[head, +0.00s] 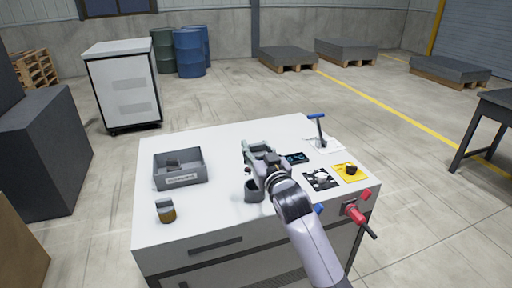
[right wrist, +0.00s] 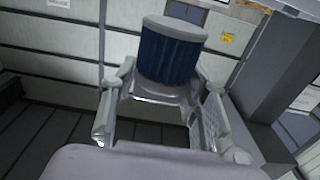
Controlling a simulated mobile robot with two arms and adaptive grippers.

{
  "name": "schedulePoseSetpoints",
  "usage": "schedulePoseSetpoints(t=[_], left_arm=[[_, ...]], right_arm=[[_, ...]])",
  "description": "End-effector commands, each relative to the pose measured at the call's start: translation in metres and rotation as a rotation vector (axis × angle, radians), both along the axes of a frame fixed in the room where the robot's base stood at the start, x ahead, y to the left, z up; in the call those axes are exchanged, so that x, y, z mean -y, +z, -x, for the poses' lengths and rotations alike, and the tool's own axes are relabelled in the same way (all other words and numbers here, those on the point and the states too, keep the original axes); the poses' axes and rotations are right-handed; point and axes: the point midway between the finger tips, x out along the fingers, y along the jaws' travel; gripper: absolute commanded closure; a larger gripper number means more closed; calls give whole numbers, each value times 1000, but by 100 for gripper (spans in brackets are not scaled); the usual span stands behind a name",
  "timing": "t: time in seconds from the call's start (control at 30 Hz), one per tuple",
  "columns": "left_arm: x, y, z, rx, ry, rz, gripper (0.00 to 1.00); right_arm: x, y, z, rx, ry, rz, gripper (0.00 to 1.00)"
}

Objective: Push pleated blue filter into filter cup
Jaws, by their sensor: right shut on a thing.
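The pleated blue filter (right wrist: 172,58), with a pale grey end cap, is between the fingers of my right gripper (right wrist: 160,95) in the right wrist view. In the head view my right gripper (head: 260,158) is above the middle of the cart top, and I cannot make out the filter there. A dark grey round cup (head: 254,192), which looks like the filter cup, stands just in front of and below the gripper, partly covered by my arm. I cannot tell whether the filter touches it. My left gripper is not in view.
A grey bin (head: 180,180) and a small jar with brown contents (head: 166,212) stand on the cart top (head: 225,150) at left. The back left is clear.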

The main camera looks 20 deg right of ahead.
Motion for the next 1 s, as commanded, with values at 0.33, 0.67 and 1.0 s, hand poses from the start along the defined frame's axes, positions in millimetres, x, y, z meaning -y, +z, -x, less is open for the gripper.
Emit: schedulePoseSetpoints(t=[0.33, 0.67, 1.0], left_arm=[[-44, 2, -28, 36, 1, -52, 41], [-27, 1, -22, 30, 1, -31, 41], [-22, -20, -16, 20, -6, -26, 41]], right_arm=[[1, -1, -1, 2, 1, 0, 88], [0, -9, -1, 0, 1, -1, 88], [0, -42, -1, 0, 1, -1, 88]])
